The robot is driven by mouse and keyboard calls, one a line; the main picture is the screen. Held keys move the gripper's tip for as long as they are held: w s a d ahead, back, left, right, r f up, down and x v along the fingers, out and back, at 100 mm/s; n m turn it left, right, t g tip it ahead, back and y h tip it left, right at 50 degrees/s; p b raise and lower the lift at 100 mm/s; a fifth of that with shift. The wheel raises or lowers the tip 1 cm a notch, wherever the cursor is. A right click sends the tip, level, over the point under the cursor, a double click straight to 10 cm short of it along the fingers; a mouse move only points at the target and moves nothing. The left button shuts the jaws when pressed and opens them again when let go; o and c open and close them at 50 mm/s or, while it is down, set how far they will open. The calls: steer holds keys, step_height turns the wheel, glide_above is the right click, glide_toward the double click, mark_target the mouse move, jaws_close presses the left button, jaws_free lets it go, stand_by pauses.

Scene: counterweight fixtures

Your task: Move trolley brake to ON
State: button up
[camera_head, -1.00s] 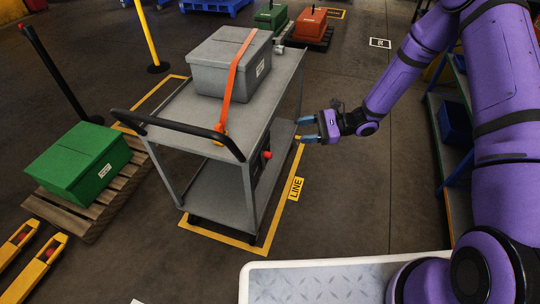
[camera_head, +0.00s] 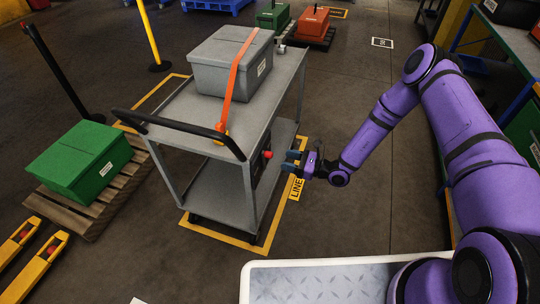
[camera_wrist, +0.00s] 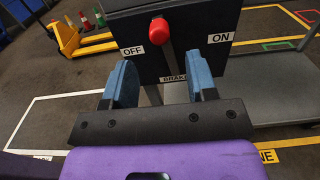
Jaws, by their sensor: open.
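The trolley (camera_head: 210,125) is a grey two-shelf cart with a black handle, standing inside a yellow floor outline. Its brake has a red knob (camera_head: 267,154) on the trolley's side facing my arm. In the wrist view the red knob (camera_wrist: 160,31) tops a grey lever in front of a black panel (camera_wrist: 122,65). The OFF label (camera_wrist: 132,51) is left of the lever and the ON label (camera_wrist: 220,38) is right. The knob leans toward OFF. My gripper (camera_wrist: 161,82) is open, its blue fingers either side of the lever's line, with no visible contact.
A grey box (camera_head: 228,65) with an orange strap sits on the trolley's top shelf. A green box (camera_head: 80,160) rests on a pallet at left. A workbench (camera_head: 510,50) stands at right behind my arm. Floor between trolley and bench is clear.

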mark_target(270, 155)
steer(key=x, duration=0.7)
steer(key=shift+a, duration=0.2)
jaws_close()
